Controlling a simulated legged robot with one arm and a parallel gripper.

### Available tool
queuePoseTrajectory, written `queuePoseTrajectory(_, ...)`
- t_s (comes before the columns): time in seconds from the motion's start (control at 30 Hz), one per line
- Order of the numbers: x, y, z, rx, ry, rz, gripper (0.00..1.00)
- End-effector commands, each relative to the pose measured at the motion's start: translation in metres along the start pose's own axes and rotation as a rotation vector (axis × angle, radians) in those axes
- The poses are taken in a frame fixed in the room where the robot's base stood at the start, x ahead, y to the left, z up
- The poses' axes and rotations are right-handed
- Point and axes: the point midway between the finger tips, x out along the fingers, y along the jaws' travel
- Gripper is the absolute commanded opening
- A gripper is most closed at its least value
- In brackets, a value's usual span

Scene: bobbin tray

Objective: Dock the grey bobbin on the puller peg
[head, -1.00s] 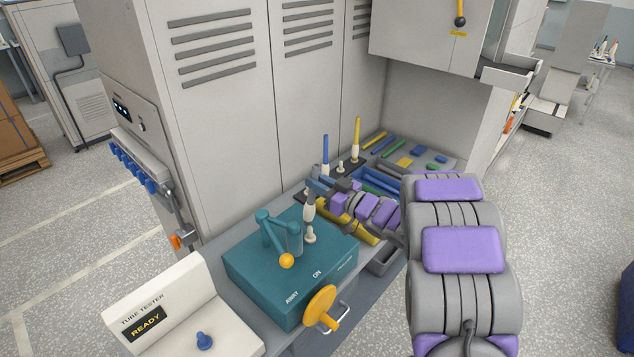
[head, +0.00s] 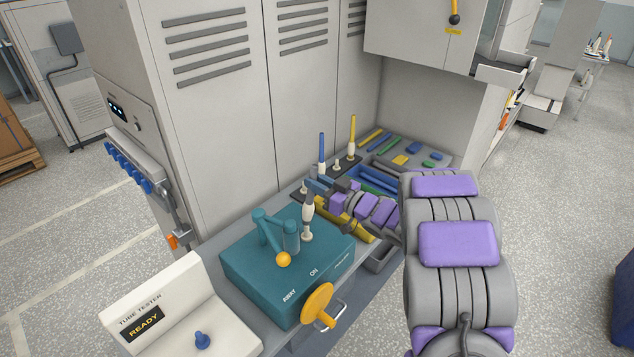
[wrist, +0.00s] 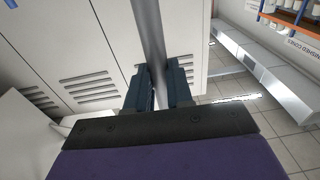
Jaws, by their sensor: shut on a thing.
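The grey bobbin (head: 309,200) hangs nearly upright in the head view, over the teal puller box (head: 240,273). In the wrist view the bobbin (wrist: 148,30) is a long grey tube between my two dark blue fingers. My gripper (head: 316,186) is shut on it; the fingers also show in the wrist view (wrist: 160,82). The cream puller peg (head: 307,237) stands on the box top, right of the teal lever (head: 270,235) with its orange knob. The bobbin's cream lower part lines up just above the peg. I cannot tell whether they touch.
Behind my gripper, a blue bobbin (head: 322,150) and a yellow bobbin (head: 352,132) stand upright on a dark rack. Trays of coloured tubes (head: 378,180) lie beyond. The tube tester (head: 160,318) is at front left. A grey cabinet (head: 215,120) stands close behind the box.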

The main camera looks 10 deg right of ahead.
Motion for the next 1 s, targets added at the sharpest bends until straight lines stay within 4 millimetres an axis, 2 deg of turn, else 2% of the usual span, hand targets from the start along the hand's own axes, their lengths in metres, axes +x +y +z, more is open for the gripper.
queuePoseTrajectory(1.0, -0.001, 0.000, 0.019, -0.001, 0.000, 0.001, 0.00)
